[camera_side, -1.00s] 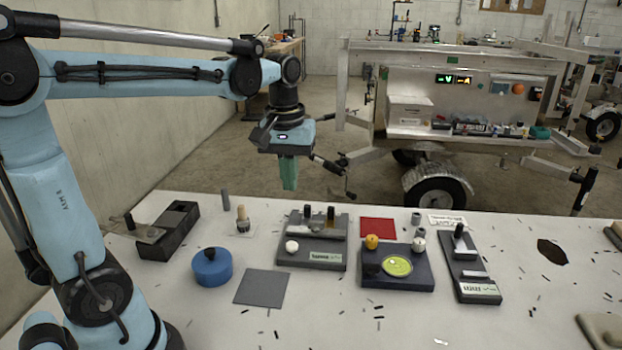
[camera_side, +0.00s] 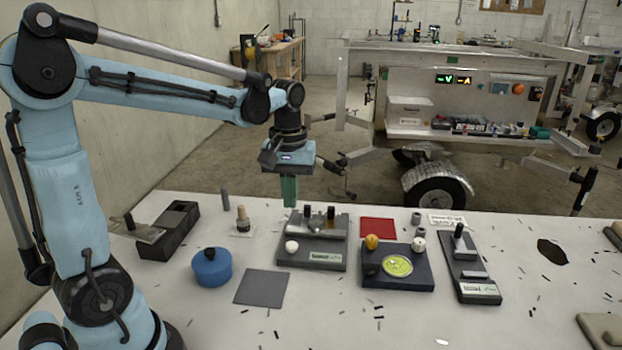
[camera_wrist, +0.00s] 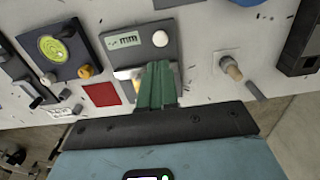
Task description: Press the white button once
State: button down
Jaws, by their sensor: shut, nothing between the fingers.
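The white button (camera_side: 292,246) is a small round knob at the front left of a grey panel (camera_side: 334,261) on the white table. In the wrist view the white button (camera_wrist: 160,39) sits on the grey panel (camera_wrist: 129,57), just beyond the fingertips. My gripper (camera_side: 289,204) has green fingers pointing down. It is shut and empty, above the table near the back left of the panel, apart from the button. In the wrist view my gripper (camera_wrist: 158,68) covers part of the panel's back parts.
A dark blue base (camera_side: 398,281) with yellow and white knobs and a green disc stands to the right. A blue round container (camera_side: 211,268) and a grey square (camera_side: 261,288) lie to the left and front. A wooden-topped peg (camera_side: 242,218) stands behind left.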

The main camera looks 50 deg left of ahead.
aim_at(292, 243)
notch_tip(292, 243, down, 9)
jog(key=shift+f, duration=0.2)
dwell(0.3)
jog(key=shift+f, duration=1)
jog(key=shift+r, duration=0.1)
notch_tip(292, 243, up, 14)
jog(key=shift+r, duration=0.15)
dwell(0.3)
dwell(0.6)
